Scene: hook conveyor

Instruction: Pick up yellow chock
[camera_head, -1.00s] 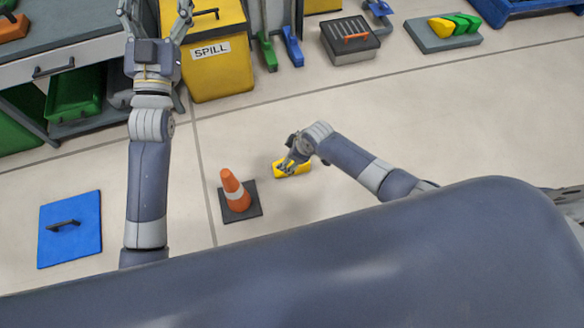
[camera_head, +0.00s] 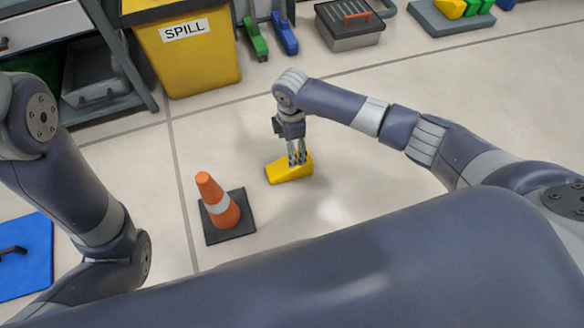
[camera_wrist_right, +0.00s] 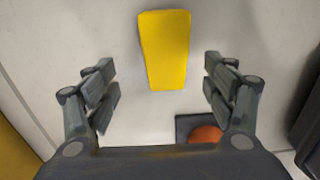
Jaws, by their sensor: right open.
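The yellow chock (camera_head: 282,171), a wedge-shaped block, lies on the floor right of the traffic cone. My right gripper (camera_head: 298,162) points down over its right part in the head view. In the right wrist view the chock (camera_wrist_right: 165,50) lies ahead between the spread fingers of my right gripper (camera_wrist_right: 160,68), with a gap on each side. The gripper is open and empty. Only my left arm shows at the left of the head view; its gripper is out of frame.
An orange cone (camera_head: 221,207) on a black base stands close left of the chock. A yellow SPILL bin (camera_head: 190,65), a grey box (camera_head: 350,35) and a board (camera_head: 455,24) with yellow and green chocks stand behind. Floor right of the chock is clear.

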